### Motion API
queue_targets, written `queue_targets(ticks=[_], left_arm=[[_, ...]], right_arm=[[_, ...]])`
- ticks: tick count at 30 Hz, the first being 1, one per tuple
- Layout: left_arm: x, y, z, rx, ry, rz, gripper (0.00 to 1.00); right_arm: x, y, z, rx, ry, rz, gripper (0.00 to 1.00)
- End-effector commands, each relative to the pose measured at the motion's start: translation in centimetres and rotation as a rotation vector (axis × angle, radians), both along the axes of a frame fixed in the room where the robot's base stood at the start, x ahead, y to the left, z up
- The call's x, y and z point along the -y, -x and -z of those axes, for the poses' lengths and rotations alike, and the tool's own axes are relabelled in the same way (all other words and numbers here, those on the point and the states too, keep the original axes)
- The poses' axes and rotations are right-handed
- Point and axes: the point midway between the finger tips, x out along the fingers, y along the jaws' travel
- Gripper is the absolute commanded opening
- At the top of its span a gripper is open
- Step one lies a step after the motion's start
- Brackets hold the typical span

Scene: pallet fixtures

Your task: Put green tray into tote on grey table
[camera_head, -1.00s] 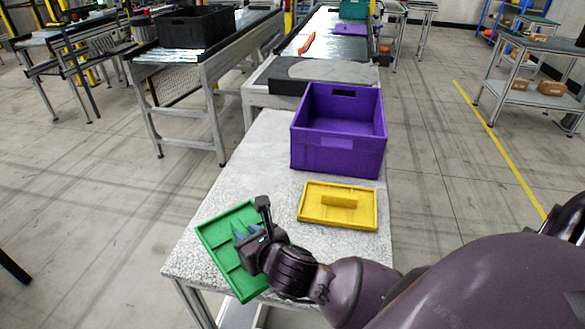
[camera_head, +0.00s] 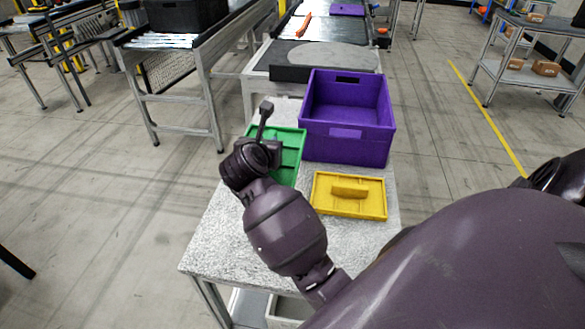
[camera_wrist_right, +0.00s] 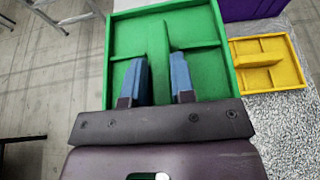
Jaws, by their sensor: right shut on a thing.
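The green tray (camera_head: 291,153) is held by my right gripper (camera_head: 266,150), left of the tote and partly hidden behind the wrist. In the right wrist view the gripper (camera_wrist_right: 159,80) has its two fingers on either side of the central handle of the green tray (camera_wrist_right: 208,65). The tray appears raised, by the table's left edge; its exact height is unclear. The purple tote (camera_head: 346,148) stands upright and open on the grey speckled table (camera_head: 225,238). It looks empty from here. My left gripper is out of view.
A yellow tray (camera_head: 348,207) with a central handle lies on the table in front of the tote; it also shows in the right wrist view (camera_wrist_right: 285,75). A conveyor (camera_head: 325,60) is behind the tote. The table's front left is clear.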

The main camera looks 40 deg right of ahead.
Motion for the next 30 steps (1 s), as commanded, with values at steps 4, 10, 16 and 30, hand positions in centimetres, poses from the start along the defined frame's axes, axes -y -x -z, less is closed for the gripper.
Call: queue_targets(ticks=[4,10,16,30], left_arm=[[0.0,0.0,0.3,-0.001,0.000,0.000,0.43],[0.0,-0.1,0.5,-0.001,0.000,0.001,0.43],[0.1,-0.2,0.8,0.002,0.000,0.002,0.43],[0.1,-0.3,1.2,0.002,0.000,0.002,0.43]], right_arm=[[0.1,0.1,3.4,-0.007,0.006,-0.003,0.00],[0.1,0.1,7.7,-0.006,0.004,-0.004,0.00],[0.1,0.0,11.8,-0.004,0.006,-0.005,0.00],[0.0,0.0,16.8,-0.004,0.003,-0.005,0.00]])
